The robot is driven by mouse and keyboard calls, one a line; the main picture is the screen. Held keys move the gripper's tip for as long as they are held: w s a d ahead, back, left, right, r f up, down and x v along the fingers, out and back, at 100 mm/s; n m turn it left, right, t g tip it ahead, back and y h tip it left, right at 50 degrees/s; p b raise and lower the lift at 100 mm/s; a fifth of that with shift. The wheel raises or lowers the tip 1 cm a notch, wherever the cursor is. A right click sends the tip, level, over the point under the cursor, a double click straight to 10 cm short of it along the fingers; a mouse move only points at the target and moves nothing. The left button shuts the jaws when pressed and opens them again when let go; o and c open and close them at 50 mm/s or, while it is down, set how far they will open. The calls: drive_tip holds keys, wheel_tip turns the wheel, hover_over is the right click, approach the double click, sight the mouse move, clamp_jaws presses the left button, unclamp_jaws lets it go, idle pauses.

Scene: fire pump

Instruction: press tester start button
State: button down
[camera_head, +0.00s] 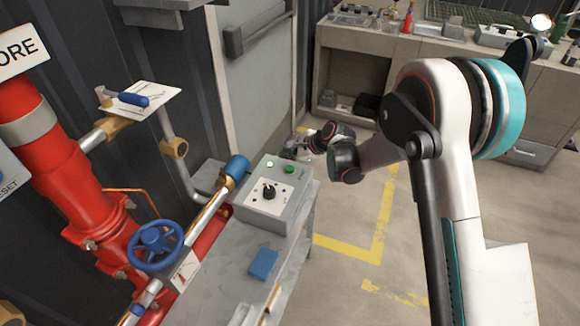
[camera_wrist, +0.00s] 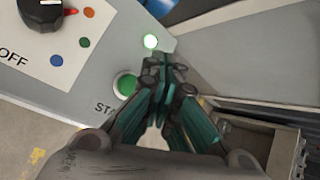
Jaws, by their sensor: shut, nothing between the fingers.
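The tester is a grey box (camera_head: 248,208) on a bench in the head view. Its panel has a black knob (camera_head: 268,191) and a green start button (camera_head: 289,170). In the wrist view the green button (camera_wrist: 126,85) sits beside partly hidden lettering reading "STA". My gripper (camera_head: 290,152) is at the far edge of the box. In the wrist view my gripper (camera_wrist: 165,72) is shut and empty, its tips just right of the button and below the lamp. I cannot tell whether they touch the panel.
A red pipe (camera_head: 65,165) with a blue handwheel (camera_head: 156,245) stands left of the box. A blue item (camera_head: 263,264) lies on the metal bench (camera_head: 225,280). A cluttered workbench (camera_head: 470,65) is behind. Floor with yellow lines is clear to the right.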

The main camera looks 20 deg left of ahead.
drive_tip(key=shift+r+p, duration=0.45)
drive_tip(key=shift+r, duration=0.7)
